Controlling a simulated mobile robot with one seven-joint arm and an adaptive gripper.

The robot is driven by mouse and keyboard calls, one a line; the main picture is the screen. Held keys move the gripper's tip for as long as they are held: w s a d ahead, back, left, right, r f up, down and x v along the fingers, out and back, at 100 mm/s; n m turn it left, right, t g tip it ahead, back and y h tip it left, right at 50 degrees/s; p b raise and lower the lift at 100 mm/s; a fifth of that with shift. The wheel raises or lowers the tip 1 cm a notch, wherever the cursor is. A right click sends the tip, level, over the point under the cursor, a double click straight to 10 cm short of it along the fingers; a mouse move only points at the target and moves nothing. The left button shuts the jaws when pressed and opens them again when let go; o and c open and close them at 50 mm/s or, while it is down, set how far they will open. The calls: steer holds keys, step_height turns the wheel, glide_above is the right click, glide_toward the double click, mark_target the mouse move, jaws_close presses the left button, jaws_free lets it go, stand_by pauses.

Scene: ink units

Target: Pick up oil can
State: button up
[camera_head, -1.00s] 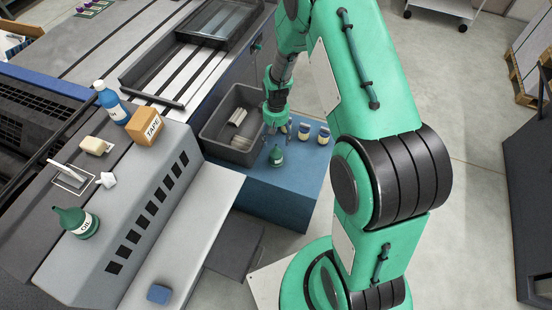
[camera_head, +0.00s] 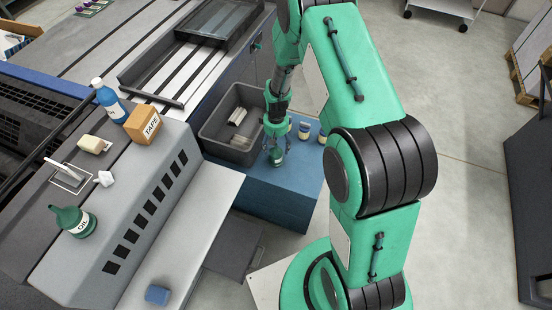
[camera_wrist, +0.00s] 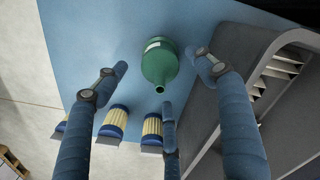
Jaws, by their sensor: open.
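A small green can (camera_head: 276,158) with a white label stands on the blue cabinet top (camera_head: 285,195), partly hidden by my gripper. The wrist view shows the green can (camera_wrist: 159,62) from above, its narrow spout toward the bottom of the picture. My gripper (camera_head: 275,147) is right over the can, fingers pointing down. In the wrist view my gripper (camera_wrist: 163,76) is open, with blue fingers spread on both sides and one below the spout. No finger clearly touches the can. A second green can labelled OIL (camera_head: 76,222) stands on the grey machine at the left.
A dark grey bin (camera_head: 215,133) stands beside the can, close to my right finger in the wrist view. Yellow-and-blue cylinders (camera_wrist: 116,122) stand near my left and lower fingers. A tape box (camera_head: 143,125) and blue bottle (camera_head: 110,100) stand on the machine.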

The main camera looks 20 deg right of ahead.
mark_target(276, 153)
steer(key=shift+f, duration=0.85)
steer(key=shift+f+b, duration=0.85)
steer(key=shift+f, duration=1.75)
steer(key=shift+c, duration=0.6)
steer(key=c, duration=1.5)
steer(key=shift+w+r, duration=0.1)
steer(key=shift+r, duration=0.1)
